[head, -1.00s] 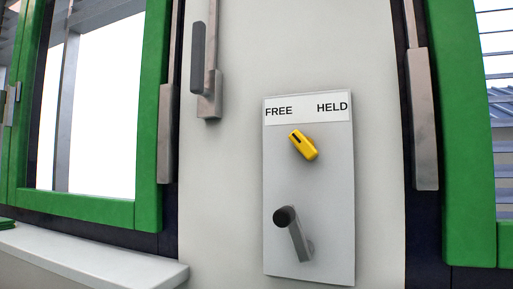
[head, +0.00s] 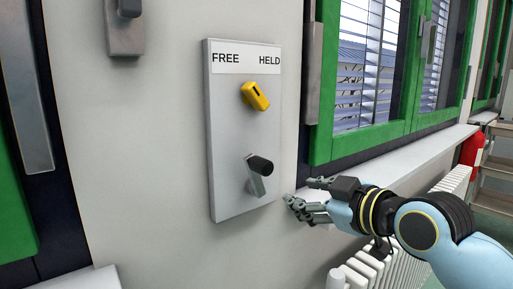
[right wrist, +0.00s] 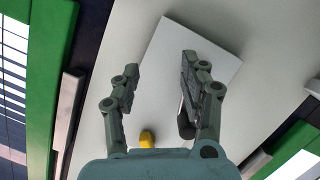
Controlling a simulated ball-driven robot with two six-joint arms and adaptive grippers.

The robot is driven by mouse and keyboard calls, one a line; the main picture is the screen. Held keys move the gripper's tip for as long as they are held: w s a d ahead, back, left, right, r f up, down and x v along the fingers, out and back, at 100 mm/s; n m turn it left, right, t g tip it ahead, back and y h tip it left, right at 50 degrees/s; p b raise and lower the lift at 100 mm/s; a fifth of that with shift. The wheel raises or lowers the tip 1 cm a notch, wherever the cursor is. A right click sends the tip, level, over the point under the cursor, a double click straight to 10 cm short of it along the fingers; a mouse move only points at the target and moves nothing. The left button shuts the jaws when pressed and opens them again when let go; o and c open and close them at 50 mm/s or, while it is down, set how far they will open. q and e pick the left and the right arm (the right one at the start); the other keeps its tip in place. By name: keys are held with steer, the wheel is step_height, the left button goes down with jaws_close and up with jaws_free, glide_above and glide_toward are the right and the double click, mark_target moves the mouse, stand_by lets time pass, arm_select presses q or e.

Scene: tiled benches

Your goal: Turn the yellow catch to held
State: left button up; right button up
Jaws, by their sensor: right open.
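The yellow catch (head: 255,96) is on a grey panel (head: 225,150) on the wall, under a white label reading FREE on the left and HELD on the right. Its dark-marked end tilts up and left, towards FREE. Below it is a lever with a black knob (head: 260,165). My right gripper (head: 306,192) is open and empty, to the right of the panel's lower part and apart from the catch. In the right wrist view the catch (right wrist: 147,138) shows low between the open fingers (right wrist: 160,65), partly hidden by the gripper body. My left gripper is not in view.
A green-framed window (head: 320,130) and a white sill (head: 400,155) lie to the right, with a white radiator (head: 365,270) below. A grey handle (head: 124,30) is on the wall at upper left.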

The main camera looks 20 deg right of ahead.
mark_target(260, 97)
steer(key=s+a+r+n+t+y+p, duration=0.1)
steer(key=s+a+r+n, duration=0.1)
steer(key=r, duration=0.7)
steer(key=s+a+r+n+t+y+p, duration=0.1)
steer(key=s+a+r+n+y, duration=0.15)
steer(key=r, duration=0.55)
steer(key=shift+m+h, duration=0.35)
steer(key=shift+m, duration=0.1)
steer(key=x, duration=0.5)
steer(key=p+x, duration=0.1)
steer(key=x, duration=0.4)
steer(key=shift+w+d+r+p, duration=0.2)
steer(key=shift+p, duration=0.1)
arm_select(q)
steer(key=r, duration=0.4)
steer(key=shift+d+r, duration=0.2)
arm_select(e)
jaws_close()
